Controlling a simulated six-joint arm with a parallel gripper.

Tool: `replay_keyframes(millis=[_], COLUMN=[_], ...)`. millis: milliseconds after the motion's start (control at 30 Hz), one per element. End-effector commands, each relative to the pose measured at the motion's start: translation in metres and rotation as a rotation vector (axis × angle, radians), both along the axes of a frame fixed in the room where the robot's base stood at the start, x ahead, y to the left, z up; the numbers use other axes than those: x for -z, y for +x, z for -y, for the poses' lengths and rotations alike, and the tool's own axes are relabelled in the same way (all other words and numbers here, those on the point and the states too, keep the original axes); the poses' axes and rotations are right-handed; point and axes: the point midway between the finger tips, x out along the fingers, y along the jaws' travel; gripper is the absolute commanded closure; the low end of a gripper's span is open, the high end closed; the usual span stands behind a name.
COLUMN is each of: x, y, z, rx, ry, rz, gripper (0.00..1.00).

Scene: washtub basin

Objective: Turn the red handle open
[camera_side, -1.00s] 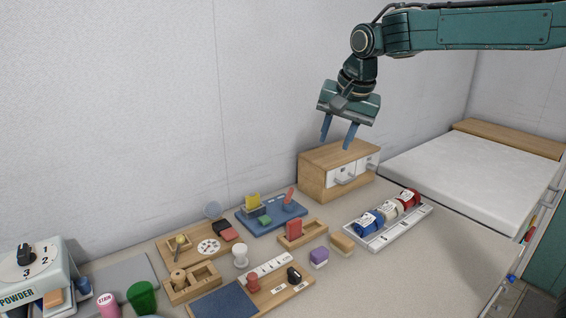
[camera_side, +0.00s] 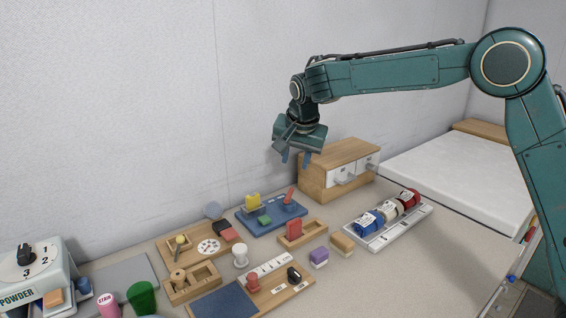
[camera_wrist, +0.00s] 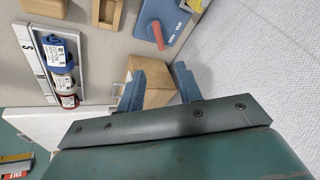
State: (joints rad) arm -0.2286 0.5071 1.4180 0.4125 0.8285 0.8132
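The red handle (camera_side: 290,193) is a small lever standing up from a round blue mount on a blue board (camera_side: 262,222). In the wrist view the red handle (camera_wrist: 157,35) points down toward my gripper, on the blue board (camera_wrist: 180,15) with small white lettering. My gripper (camera_side: 296,160) hangs above and slightly to the right of the handle in the side view, apart from it. Its two blue fingers are spread with nothing between them, and the wrist view (camera_wrist: 157,72) also shows this gap. The handle is not hidden by the fingers.
A wooden drawer box (camera_side: 318,186) stands close to the right of the handle. A yellow piece (camera_side: 253,201) and a green block (camera_side: 265,219) sit on the blue board. A white tray of rolls (camera_side: 378,238) lies to the right. The wall is close behind.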

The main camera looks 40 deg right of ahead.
Motion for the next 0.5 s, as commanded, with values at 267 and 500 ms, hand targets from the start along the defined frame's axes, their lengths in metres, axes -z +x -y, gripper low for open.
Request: replay_keyframes(millis=[267,500], x=[0.028,0.062], y=[0.011,0.025], z=[0.007,0.014], rx=[0.001,0.001], ry=[-0.001,0.0], rz=[-0.003,-0.002], gripper=[0.65,0.65])
